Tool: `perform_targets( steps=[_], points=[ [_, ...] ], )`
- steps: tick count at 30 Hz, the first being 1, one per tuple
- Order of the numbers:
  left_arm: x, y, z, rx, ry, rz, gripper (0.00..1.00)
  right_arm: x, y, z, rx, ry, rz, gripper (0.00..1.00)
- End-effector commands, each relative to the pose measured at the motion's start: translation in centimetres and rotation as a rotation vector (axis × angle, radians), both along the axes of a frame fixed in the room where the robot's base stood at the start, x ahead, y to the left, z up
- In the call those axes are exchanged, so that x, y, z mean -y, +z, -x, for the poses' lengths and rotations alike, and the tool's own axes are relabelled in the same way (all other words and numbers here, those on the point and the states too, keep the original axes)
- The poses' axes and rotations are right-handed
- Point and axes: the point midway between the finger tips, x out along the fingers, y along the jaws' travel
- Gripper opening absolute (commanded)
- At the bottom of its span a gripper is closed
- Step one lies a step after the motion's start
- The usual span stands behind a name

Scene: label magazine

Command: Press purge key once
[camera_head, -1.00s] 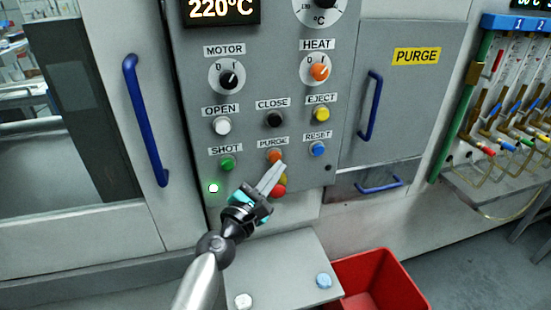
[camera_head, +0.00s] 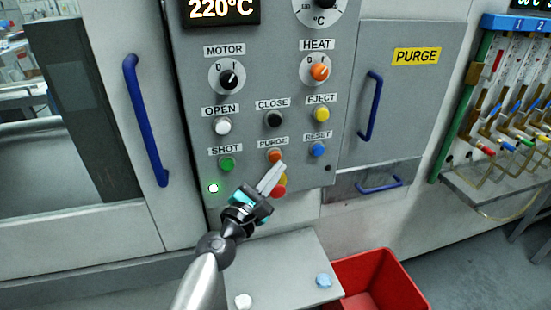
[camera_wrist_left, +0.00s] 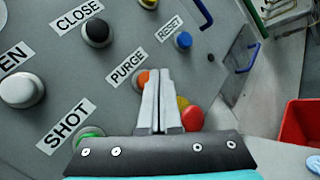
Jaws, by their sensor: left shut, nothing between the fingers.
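The orange purge key (camera_head: 275,156) sits on the grey control panel under the PURGE label (camera_head: 273,142). It also shows in the left wrist view (camera_wrist_left: 143,78), partly hidden behind my fingers. My left gripper (camera_head: 279,168) is shut and empty. Its fingertips are just below and right of the key in the head view; in the left wrist view the tips (camera_wrist_left: 159,73) overlap the key's right side. I cannot tell whether they touch it. My right gripper is not in view.
Near the purge key are the green shot key (camera_head: 227,164), the blue reset key (camera_head: 318,149) and a red button (camera_head: 278,190) on yellow, partly behind my fingers. A grey shelf (camera_head: 285,265) and a red bin (camera_head: 385,280) are below.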

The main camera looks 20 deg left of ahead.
Motion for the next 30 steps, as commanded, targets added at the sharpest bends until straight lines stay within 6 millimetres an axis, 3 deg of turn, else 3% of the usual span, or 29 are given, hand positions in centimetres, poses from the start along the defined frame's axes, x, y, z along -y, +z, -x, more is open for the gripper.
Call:
perform_targets(
  steps=[30],
  points=[
    [-0.49,0.01,-0.71,0.000,0.000,0.000,0.00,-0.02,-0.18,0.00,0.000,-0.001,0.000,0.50]
  ],
)
